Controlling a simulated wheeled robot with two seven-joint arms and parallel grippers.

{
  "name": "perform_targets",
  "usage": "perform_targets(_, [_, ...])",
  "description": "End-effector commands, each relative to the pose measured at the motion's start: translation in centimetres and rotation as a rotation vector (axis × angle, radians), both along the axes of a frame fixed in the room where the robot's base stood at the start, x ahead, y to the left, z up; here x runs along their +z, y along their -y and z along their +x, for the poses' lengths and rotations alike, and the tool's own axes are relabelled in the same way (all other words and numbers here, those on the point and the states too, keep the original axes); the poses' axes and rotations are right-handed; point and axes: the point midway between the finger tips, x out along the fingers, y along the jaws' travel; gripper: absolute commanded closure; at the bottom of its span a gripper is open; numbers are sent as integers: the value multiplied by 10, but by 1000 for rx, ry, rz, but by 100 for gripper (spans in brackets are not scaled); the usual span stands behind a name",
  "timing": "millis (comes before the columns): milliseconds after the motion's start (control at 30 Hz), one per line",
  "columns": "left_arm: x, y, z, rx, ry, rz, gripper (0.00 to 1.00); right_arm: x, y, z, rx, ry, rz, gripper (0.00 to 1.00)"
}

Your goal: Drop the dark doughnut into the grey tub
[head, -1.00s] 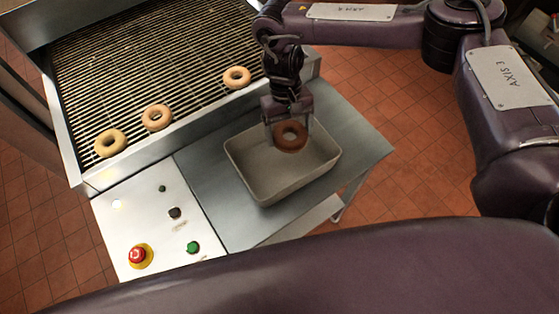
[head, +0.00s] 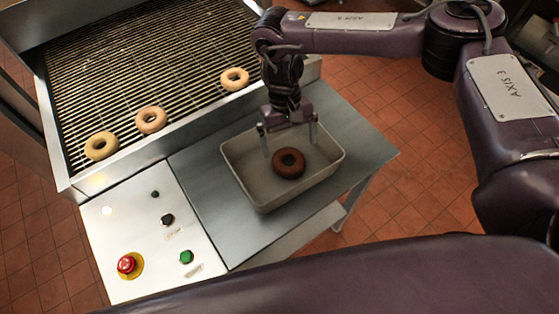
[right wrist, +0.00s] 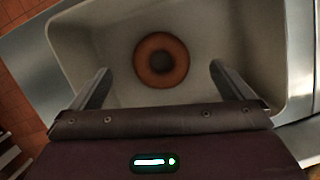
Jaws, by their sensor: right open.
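The dark doughnut (head: 288,163) lies inside the grey tub (head: 266,201), a rectangular tray on the metal side table. In the right wrist view the dark doughnut (right wrist: 161,60) lies flat on the floor of the tub (right wrist: 262,55), with clear space around it. My right gripper (head: 291,150) is open above the tub, its fingers apart and not touching the doughnut. In the right wrist view the open fingers (right wrist: 157,80) show on both sides, below the doughnut in the picture. My left gripper is not in view.
Three lighter doughnuts sit on the wire conveyor, one of them far right (head: 235,79). A white control panel (head: 140,220) carries a red stop button (head: 127,264) and other buttons. The metal table (head: 215,215) is bare around the tub.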

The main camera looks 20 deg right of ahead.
Motion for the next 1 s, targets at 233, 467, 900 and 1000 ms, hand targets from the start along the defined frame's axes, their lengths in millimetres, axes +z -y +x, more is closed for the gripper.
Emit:
perform_targets(233, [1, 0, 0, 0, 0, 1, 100, 20, 0, 7, 2, 5, -1, 0])
perform_targets(467, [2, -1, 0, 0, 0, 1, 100, 58, -1, 17, 1, 4, -2, 0])
perform_targets(900, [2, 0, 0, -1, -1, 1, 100, 75, -2, 21, 0, -1, 0, 0])
perform_targets(1000, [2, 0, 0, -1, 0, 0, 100, 75, -2, 21, 0, 0, 0, 0])
